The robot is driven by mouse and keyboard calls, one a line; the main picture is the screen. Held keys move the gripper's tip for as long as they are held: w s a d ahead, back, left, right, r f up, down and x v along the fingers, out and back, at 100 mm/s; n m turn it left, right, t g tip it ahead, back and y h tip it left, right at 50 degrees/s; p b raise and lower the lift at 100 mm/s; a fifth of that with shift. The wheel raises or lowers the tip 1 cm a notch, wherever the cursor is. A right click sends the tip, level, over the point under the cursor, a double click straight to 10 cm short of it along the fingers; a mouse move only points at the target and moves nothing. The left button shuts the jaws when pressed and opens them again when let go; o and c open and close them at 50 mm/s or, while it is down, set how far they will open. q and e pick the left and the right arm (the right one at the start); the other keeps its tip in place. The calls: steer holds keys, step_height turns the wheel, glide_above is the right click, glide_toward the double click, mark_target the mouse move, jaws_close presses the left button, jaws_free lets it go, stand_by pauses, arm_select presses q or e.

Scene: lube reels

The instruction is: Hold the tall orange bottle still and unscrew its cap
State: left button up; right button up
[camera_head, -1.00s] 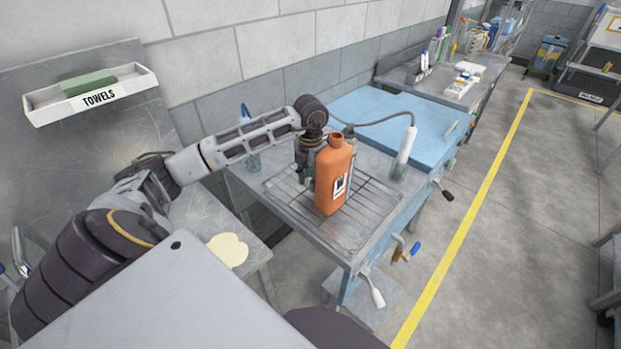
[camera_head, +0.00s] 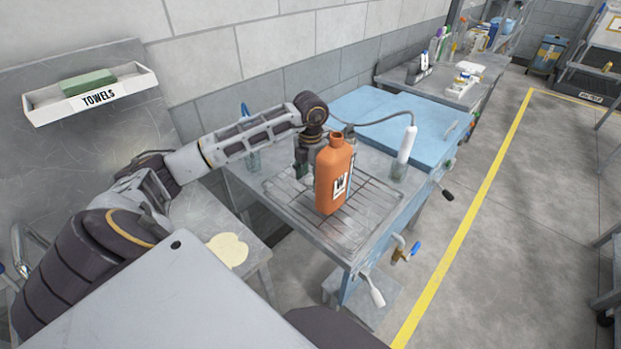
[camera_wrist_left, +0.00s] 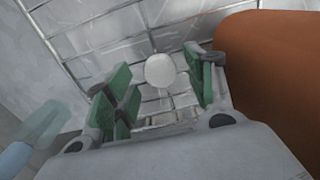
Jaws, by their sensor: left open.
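The tall orange bottle (camera_head: 333,180) stands upright on a wire rack (camera_head: 376,205). Its neck (camera_head: 337,136) looks open at the top, with no separate cap visible on it. My left gripper (camera_head: 304,172) is just behind and left of the bottle, partly hidden by it. In the left wrist view its green-padded fingers (camera_wrist_left: 158,62) are spread and empty, and the bottle (camera_wrist_left: 275,75) is outside them at the right. A small pale round thing (camera_wrist_left: 160,70) shows between the fingers, over the rack; I cannot tell if it is the cap. My right gripper is not in view.
A blue-topped unit (camera_head: 385,118) adjoins the rack table behind. A white cylinder with a hose (camera_head: 407,145) stands right of the bottle. A pale yellow patch (camera_head: 228,249) lies on the nearer left table. A towel tray (camera_head: 92,95) hangs at the left wall.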

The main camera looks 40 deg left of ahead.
arm_select(q)
step_height(320, 180, up, 11)
steer(key=shift+b, duration=0.4)
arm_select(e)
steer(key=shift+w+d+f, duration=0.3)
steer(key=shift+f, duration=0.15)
arm_select(q)
steer(key=shift+r, duration=0.1)
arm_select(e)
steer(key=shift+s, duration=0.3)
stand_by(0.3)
arm_select(q)
steer(key=shift+r, duration=0.15)
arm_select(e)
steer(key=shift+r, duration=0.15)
arm_select(q)
step_height(320, 180, up, 9)
steer(key=p, duration=0.9)
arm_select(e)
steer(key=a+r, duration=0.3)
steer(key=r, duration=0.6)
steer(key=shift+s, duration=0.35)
arm_select(q)
steer(key=shift+r, duration=0.1)
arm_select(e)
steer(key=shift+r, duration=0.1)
